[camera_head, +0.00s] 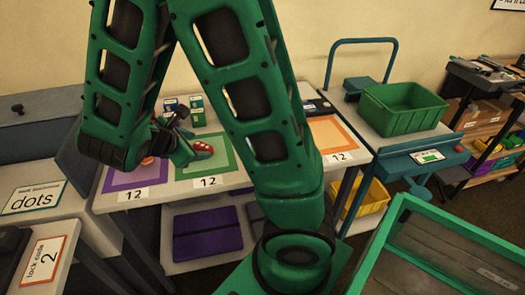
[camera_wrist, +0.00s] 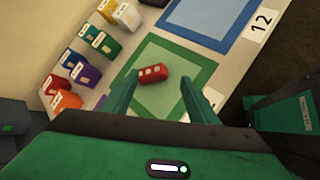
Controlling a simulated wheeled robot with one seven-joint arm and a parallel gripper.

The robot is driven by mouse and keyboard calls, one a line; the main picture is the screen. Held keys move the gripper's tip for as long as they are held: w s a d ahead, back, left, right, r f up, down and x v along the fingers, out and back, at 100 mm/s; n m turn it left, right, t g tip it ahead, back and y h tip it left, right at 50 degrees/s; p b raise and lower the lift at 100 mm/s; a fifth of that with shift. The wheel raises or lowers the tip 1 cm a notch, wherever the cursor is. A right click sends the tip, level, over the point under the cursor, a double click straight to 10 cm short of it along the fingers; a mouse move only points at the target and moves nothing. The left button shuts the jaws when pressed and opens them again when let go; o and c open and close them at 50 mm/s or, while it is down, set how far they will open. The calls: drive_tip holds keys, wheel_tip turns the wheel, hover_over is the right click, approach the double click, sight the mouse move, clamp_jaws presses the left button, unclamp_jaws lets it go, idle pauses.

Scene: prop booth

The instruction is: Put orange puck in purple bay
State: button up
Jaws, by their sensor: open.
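The purple bay (camera_head: 122,182) is a purple-framed square at the left of the white table in the head view. A small orange thing (camera_head: 148,160) shows inside it, partly hidden by my arm; it may be the orange puck, but I cannot tell its shape. My gripper (camera_head: 186,150) is over the table near the green bay (camera_head: 225,167). In the wrist view my gripper (camera_wrist: 159,80) is open, with a red block with white patches (camera_wrist: 153,73) lying in the green bay between and beyond the fingertips. The fingers look empty.
Several small coloured boxes (camera_wrist: 104,42) line the table's back edge. A blue bay (camera_wrist: 205,18) adjoins the green one; an orange bay (camera_head: 328,134) is at the right. A green bin (camera_head: 402,108) stands on a cart. A purple bin (camera_head: 207,234) is below.

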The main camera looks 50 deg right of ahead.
drive_tip(key=s+d+r+m+g+y, duration=0.2)
drive_tip(key=s+r+m+y, duration=0.1)
drive_tip(key=s+m, duration=0.7)
drive_tip(key=s+d+r+m+g+y, duration=0.1)
drive_tip(key=s+d+r+m+y, duration=0.2)
drive_tip(key=s+m+y, duration=0.3)
drive_tip(key=s+m, duration=0.5)
drive_tip(key=s, duration=0.1)
drive_tip(key=shift+s+r+m+g, duration=0.3)
drive_tip(key=shift+s+r+g, duration=0.05)
drive_tip(key=shift+r+g, duration=0.05)
